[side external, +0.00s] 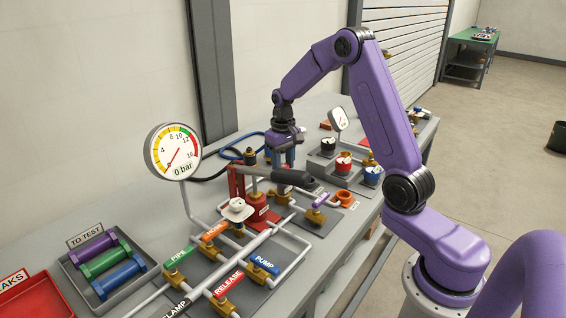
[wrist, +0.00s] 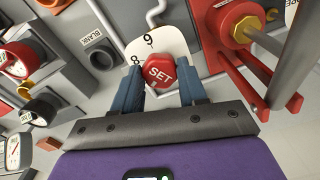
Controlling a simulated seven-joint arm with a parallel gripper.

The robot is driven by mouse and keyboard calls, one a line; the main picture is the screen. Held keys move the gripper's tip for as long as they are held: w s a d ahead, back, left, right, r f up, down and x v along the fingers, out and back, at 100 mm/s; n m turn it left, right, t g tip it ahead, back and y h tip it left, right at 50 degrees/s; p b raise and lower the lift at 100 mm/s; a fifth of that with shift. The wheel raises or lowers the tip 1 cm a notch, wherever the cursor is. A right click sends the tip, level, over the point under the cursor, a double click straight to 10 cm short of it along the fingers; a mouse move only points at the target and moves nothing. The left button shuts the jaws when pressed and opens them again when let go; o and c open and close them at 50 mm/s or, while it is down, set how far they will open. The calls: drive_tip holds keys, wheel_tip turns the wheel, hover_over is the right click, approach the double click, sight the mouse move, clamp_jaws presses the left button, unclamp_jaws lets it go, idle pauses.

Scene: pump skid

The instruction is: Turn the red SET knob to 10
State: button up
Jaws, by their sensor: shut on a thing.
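The red SET knob (wrist: 162,73) is at the middle of the wrist view, over a white dial plate (wrist: 160,45) that shows the numbers 8 and 9. The two blue fingers of my gripper (wrist: 163,88) are on either side of the knob, shut on it. I cannot make out a pointer, and the rest of the scale is hidden by the knob and fingers.
The red frame (wrist: 235,70) with a brass fitting stands close on the right in the wrist view. Coloured knobs with small gauges (wrist: 15,62) are at left. A large gauge (side external: 173,152) reads 0 bar. A tray (side external: 140,285) of coloured cylinders and labelled valves fill the bench front.

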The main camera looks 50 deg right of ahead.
drive_tip(key=o, duration=1.1)
drive_tip(key=shift+c, duration=0.2)
drive_tip(key=shift+r, duration=0.1)
wheel_tip(320, 180, up, 17)
drive_tip(key=shift+r, duration=0.15)
